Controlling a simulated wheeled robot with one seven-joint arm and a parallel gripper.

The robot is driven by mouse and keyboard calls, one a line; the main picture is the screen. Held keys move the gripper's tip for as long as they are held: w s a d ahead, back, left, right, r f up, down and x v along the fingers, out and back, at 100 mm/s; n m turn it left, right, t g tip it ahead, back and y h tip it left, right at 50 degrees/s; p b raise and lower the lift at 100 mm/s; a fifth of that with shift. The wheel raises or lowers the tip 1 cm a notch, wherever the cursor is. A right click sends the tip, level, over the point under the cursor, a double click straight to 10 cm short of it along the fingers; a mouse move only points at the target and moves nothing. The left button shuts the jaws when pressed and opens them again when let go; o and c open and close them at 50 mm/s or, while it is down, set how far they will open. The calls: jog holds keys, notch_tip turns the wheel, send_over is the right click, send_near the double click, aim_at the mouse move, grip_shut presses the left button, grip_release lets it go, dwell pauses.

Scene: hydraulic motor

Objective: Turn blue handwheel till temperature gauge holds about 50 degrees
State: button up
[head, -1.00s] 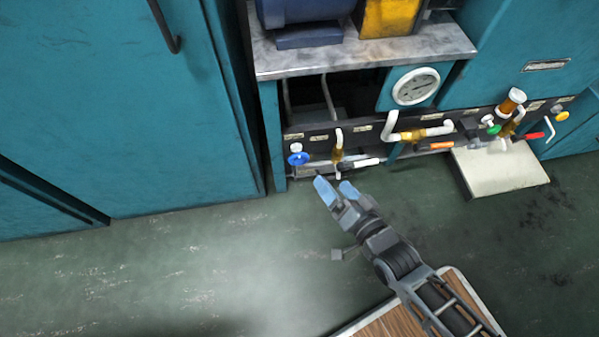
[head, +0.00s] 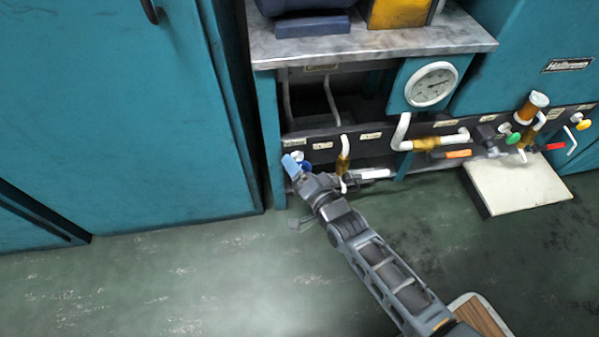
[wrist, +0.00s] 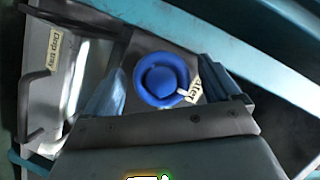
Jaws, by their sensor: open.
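The blue handwheel (wrist: 160,80) shows in the wrist view between the two blue-tipped fingers of my gripper (wrist: 168,92). The fingers are open, one on each side of it, with gaps visible; I cannot tell how far they reach along it. In the head view my gripper (head: 298,165) covers most of the handwheel, and only a bit of blue (head: 306,167) shows beside the fingers. The round white temperature gauge (head: 431,84) is on the teal panel to the right. Its needle is dark, but the numbers are too small to read.
A white pipe with a brass valve (head: 343,163) stands just right of my gripper. The teal cabinet post (head: 271,135) is close on the left. The green floor is clear.

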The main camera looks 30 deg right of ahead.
jog(key=shift+w+f, duration=0.1)
jog(key=shift+w, duration=0.25)
jog(key=shift+c, duration=0.4)
jog(key=c, duration=0.9)
